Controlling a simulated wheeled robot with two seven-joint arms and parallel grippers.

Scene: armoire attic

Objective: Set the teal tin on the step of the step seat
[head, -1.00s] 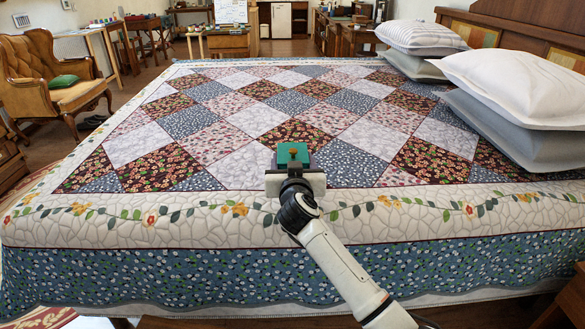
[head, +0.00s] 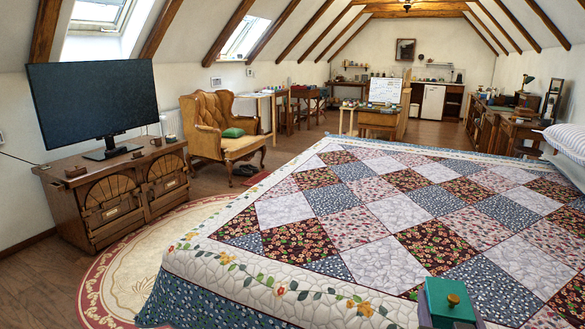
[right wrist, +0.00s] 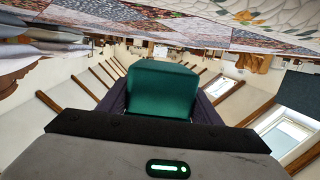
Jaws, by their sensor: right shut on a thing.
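The teal tin (head: 449,301), a box with a small gold knob on its lid, shows at the lower right of the head view, in front of the quilted bed. My right gripper (head: 450,321) is shut on it and mostly cut off by the bottom edge. In the right wrist view the tin (right wrist: 161,91) sits between the two dark fingers of my right gripper (right wrist: 160,108), held clear of any surface. My left gripper is in neither view now. I cannot make out a step seat in these frames.
The bed with its patchwork quilt (head: 375,213) fills the right and centre. A wooden cabinet (head: 115,190) with a TV (head: 98,100) stands at left. A tan armchair (head: 222,135) with a green cushion stands behind. A round rug (head: 125,268) and bare floor lie left of the bed.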

